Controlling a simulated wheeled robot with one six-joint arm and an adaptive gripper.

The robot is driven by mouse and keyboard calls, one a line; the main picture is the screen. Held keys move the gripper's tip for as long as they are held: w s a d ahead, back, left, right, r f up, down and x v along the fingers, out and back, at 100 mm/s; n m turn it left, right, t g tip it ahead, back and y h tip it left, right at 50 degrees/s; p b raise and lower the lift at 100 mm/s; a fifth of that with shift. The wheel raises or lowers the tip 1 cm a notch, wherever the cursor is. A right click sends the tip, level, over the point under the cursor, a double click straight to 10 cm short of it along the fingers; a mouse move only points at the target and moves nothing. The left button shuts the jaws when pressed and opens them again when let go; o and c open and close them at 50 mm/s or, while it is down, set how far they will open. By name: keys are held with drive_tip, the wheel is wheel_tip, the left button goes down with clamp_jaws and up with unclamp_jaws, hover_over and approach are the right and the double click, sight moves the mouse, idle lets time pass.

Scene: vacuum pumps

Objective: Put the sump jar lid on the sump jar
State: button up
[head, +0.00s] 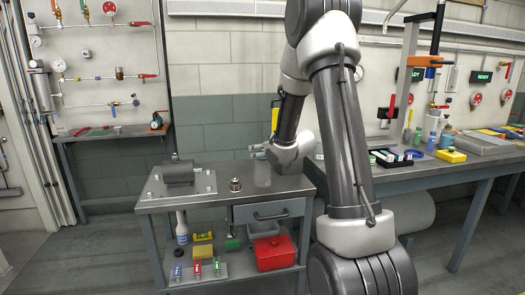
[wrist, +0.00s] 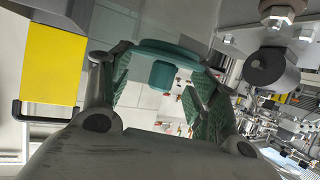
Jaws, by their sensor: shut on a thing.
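My gripper (head: 262,150) is above the right part of the small grey bench. In the wrist view its two green-padded fingers (wrist: 162,90) are shut on the teal sump jar lid (wrist: 166,48), a flat disc with a short round knob. In the head view only a small bit of teal (head: 256,148) shows at the fingertips. A clear, faint cylinder that looks like the sump jar (head: 263,176) stands upright on the bench just below the gripper. I cannot tell whether lid and jar touch.
A dark cylindrical pump (head: 179,171) on a bolted plate stands at the bench's left; a small metal fitting (head: 235,185) sits between it and the jar. The lower shelf holds a red box (head: 275,253) and several small items. A cluttered workbench (head: 420,172) is at right.

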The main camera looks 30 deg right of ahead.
drive_tip(key=shift+f, duration=0.2)
drive_tip(key=o, duration=1)
drive_tip(key=v, duration=0.7)
drive_tip(key=shift+s, duration=0.25)
drive_tip(key=shift+r, duration=0.1)
